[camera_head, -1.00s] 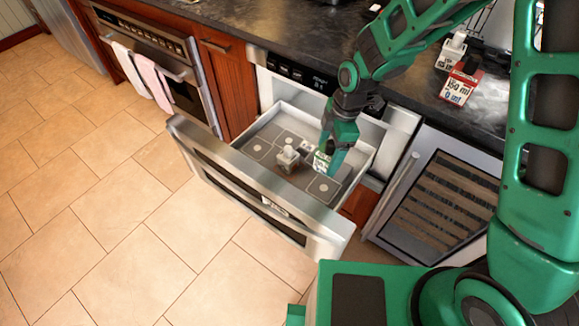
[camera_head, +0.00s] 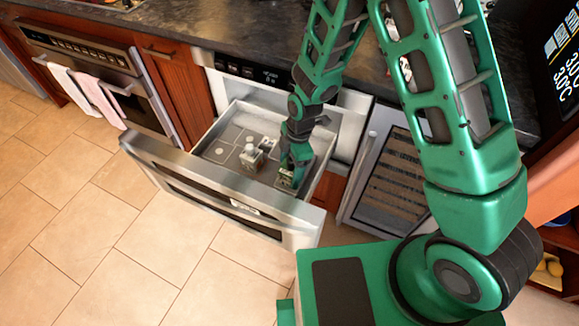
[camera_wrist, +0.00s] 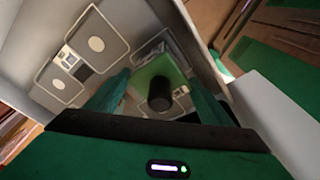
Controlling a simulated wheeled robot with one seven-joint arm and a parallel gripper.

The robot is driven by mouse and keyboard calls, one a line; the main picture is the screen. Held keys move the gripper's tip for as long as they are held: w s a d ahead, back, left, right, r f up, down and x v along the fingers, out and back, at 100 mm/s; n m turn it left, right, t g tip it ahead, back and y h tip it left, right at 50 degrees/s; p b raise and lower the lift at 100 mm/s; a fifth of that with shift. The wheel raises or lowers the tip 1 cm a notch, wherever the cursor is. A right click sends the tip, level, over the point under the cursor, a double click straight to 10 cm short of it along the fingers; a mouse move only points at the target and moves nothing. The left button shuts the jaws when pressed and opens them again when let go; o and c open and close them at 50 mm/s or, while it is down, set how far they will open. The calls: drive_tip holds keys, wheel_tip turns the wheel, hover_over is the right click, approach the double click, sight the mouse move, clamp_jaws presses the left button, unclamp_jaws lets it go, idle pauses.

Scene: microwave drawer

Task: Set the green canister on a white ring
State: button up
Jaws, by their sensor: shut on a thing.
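My gripper (camera_head: 289,178) points down into the right part of the open drawer (camera_head: 197,147). It is shut on the green canister (camera_wrist: 148,76), which shows a green top with a round black cap in the wrist view. In the head view the canister (camera_head: 285,178) is mostly hidden by the fingers. Whether its base touches the drawer floor cannot be told. The drawer floor has grey outlined squares with pale round marks, one a white mark (camera_wrist: 97,44) at the upper left in the wrist view and another white mark (camera_wrist: 56,84) below it.
A small white-topped container (camera_head: 251,157) stands in the drawer left of my gripper. The drawer's steel front (camera_head: 215,185) and side walls surround the space. The dark counter (camera_head: 220,28) lies behind. Several marks on the drawer's left side are uncovered.

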drive_tip(key=o, duration=1.2)
drive_tip(key=r, duration=0.4)
drive_tip(key=d+r, duration=0.1)
drive_tip(key=r, duration=0.7)
drive_tip(key=shift+w+d, duration=0.2)
drive_tip(key=shift+d, duration=0.2)
